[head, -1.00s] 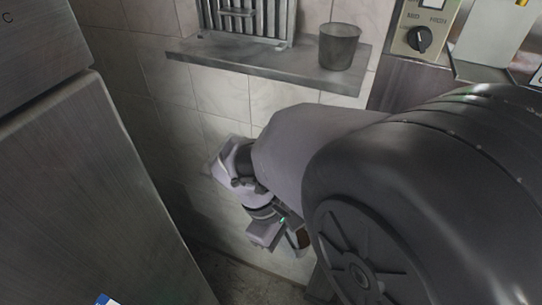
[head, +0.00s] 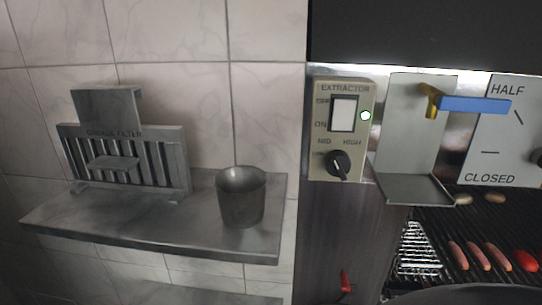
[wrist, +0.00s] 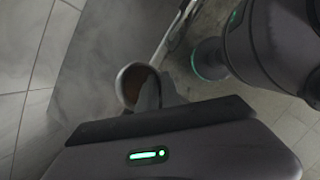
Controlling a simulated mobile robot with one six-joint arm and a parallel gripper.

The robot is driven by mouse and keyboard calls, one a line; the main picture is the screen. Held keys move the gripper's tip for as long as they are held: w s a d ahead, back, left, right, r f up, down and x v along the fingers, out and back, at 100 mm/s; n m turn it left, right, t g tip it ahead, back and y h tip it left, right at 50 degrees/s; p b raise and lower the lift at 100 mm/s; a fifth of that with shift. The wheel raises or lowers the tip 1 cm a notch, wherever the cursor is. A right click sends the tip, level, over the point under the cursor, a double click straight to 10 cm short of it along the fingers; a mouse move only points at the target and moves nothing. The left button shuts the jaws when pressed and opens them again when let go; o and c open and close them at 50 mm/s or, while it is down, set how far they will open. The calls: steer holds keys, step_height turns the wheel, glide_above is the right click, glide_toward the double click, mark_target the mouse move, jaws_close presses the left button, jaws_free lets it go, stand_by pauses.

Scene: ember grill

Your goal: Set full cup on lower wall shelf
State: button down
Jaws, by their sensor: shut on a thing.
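In the wrist view my gripper (wrist: 149,94) is shut on a cup (wrist: 122,86) with a pale rim and brown contents. Part of the cup is hidden behind the finger. In the head view a grey wall shelf (head: 150,232) carries a dark metal cup (head: 241,200) near its right end. The strip below it (head: 225,298), at the bottom edge of the picture, looks like a lower shelf; most of it is out of view. My gripper and the held cup do not show in the head view.
A grease filter (head: 125,165) stands on the left of the wall shelf. To the right are the extractor switch panel (head: 318,150), a metal bracket (head: 415,130) with a blue handle (head: 475,104), and a grill with sausages (head: 475,256).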

steer(key=w+d, duration=0.1)
steer(key=w, duration=0.1)
steer(key=w+d, duration=0.2)
steer(key=w, duration=0.1)
steer(key=w+d, duration=0.2)
steer(key=shift+w+d, duration=0.2)
steer(key=shift+w, duration=0.05)
steer(key=shift+w+d+f, duration=0.4)
steer(key=shift+w+f, duration=0.1)
steer(key=shift+f, duration=0.25)
steer(key=shift+a, duration=0.2)
steer(key=shift+s, duration=0.1)
steer(key=shift+d+f, duration=0.1)
steer(key=c, duration=1.9)
jaws_free()
steer(key=shift+f, duration=0.1)
steer(key=o, duration=0.4)
steer(key=shift+c, duration=0.2)
